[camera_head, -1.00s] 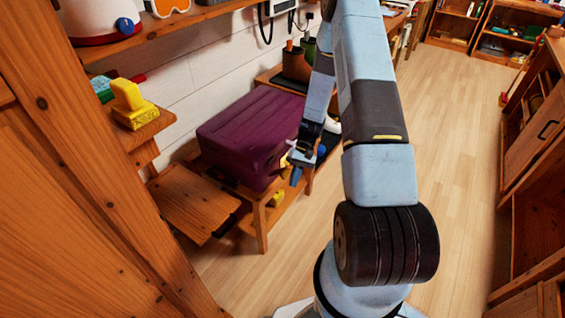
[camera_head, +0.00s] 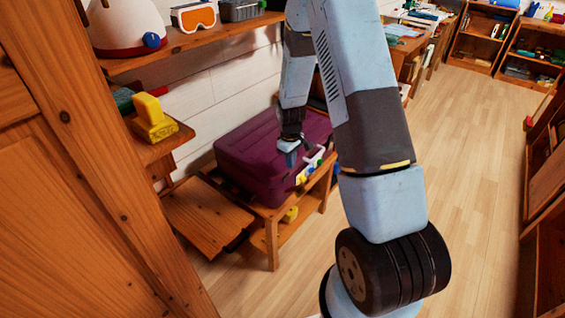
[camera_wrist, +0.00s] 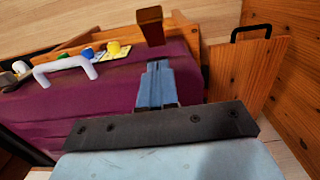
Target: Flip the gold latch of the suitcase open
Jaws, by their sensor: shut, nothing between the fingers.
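The purple suitcase (camera_head: 245,155) lies on a wooden bench. Its white handle (camera_head: 313,160) is on the side facing the room and also shows in the wrist view (camera_wrist: 65,66). Small yellow and blue parts (camera_wrist: 100,51) sit beside the handle; I cannot tell whether one is the gold latch. My gripper (camera_head: 290,160) is over the suitcase near the handle side, pointing down. In the wrist view, its blue fingers (camera_wrist: 156,68) are together and empty, over the purple surface near its edge. Contact with the suitcase cannot be told.
The wooden bench (camera_head: 271,240) has a lower shelf with a yellow object (camera_head: 290,215). A brown wooden block or post (camera_wrist: 150,25) stands beyond my fingertips in the wrist view. A wooden cabinet (camera_head: 70,200) fills the left. The floor (camera_head: 470,170) to the right is clear.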

